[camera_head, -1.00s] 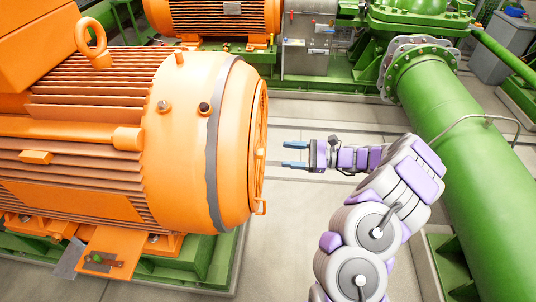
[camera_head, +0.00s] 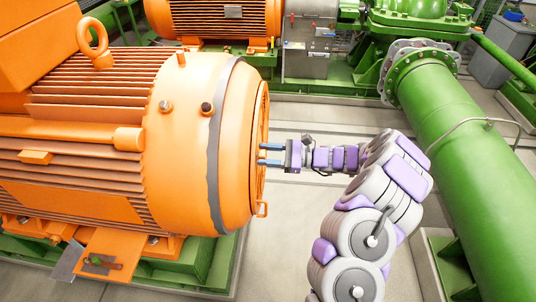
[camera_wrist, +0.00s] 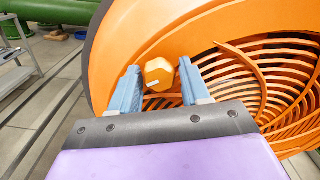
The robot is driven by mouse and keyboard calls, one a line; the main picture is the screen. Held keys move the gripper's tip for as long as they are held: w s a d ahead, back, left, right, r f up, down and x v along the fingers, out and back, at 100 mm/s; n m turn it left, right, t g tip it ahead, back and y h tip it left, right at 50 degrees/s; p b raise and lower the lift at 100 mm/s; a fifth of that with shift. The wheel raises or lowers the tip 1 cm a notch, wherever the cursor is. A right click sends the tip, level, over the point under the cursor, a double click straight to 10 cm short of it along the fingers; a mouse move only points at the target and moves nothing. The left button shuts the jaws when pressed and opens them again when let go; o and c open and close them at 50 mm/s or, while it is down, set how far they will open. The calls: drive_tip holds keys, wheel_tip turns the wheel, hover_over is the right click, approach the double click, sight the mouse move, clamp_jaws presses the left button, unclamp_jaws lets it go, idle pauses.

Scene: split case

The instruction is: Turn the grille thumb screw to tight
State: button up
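The grille thumb screw (camera_wrist: 158,73) is an orange knob with a pale mark on its face. In the wrist view it stands out from the rim of the orange grille (camera_wrist: 240,80), between and just beyond the tips of my gripper (camera_wrist: 160,82). The two blue fingers are apart, one on each side of the knob, and I see no clear contact. In the head view my gripper (camera_head: 270,154) points left at the end face of the orange motor (camera_head: 232,150), with its fingertips close to the grille. The screw itself is hidden there.
A large green pipe (camera_head: 460,150) runs along the right. A second orange motor (camera_head: 225,18) and a grey box (camera_head: 306,60) stand behind. Pale floor (camera_head: 310,215) lies open around my arm. A small handle (camera_head: 262,209) sticks out low on the grille.

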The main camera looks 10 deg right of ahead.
drive_tip(key=shift+a, duration=0.15)
drive_tip(key=shift+c, duration=1.4)
drive_tip(key=c, duration=0.4)
drive_tip(key=shift+c, duration=0.2)
